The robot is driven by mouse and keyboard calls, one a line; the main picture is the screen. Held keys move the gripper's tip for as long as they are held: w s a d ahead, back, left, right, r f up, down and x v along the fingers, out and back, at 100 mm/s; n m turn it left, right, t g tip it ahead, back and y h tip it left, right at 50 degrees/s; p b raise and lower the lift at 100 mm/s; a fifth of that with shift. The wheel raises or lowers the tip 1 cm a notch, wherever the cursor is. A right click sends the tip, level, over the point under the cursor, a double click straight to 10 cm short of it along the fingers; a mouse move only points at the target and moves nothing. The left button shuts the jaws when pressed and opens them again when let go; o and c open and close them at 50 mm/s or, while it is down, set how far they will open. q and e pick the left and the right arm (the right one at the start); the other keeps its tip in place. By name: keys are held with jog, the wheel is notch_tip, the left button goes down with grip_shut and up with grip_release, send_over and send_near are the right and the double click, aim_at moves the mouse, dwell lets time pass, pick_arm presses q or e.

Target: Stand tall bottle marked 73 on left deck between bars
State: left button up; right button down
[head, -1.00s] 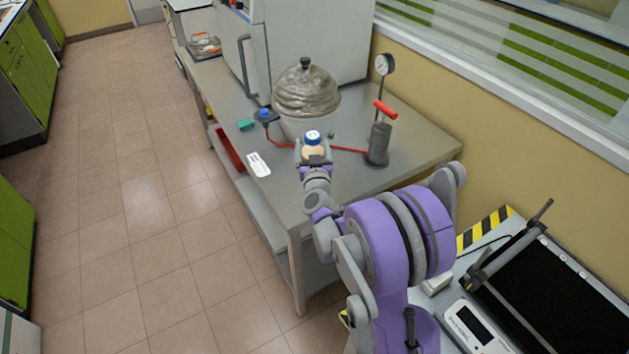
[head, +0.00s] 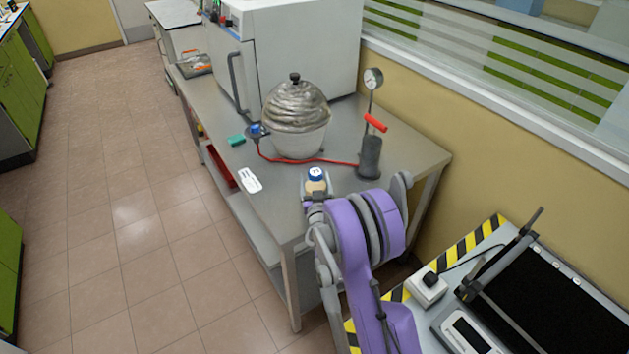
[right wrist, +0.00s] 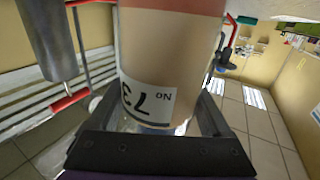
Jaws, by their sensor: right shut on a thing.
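The tall bottle (head: 318,186) has a blue-and-white cap and pale tan contents. Its white label reading "No 73" shows inverted in the right wrist view (right wrist: 148,98). My right gripper (head: 316,192) is shut on this bottle and holds it above the near end of the grey bench; its dark fingers flank the bottle in the right wrist view (right wrist: 160,120). A shaker with a black deck (head: 565,290) and a grey bar (head: 505,255) stands at lower right, cut off by the frame. I cannot tell whether this is the left deck. My left gripper is out of view.
The grey bench (head: 215,100) holds a foil-topped bowl (head: 298,125), a gauge pump (head: 370,155) with red hose, and a white tag (head: 249,180). A white socket box (head: 425,289) sits left of the shaker, inside black-yellow striping. The tiled floor at left is clear.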

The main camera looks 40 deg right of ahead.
jog(key=shift+f, duration=0.2)
grip_release()
jog(key=shift+r, duration=0.1)
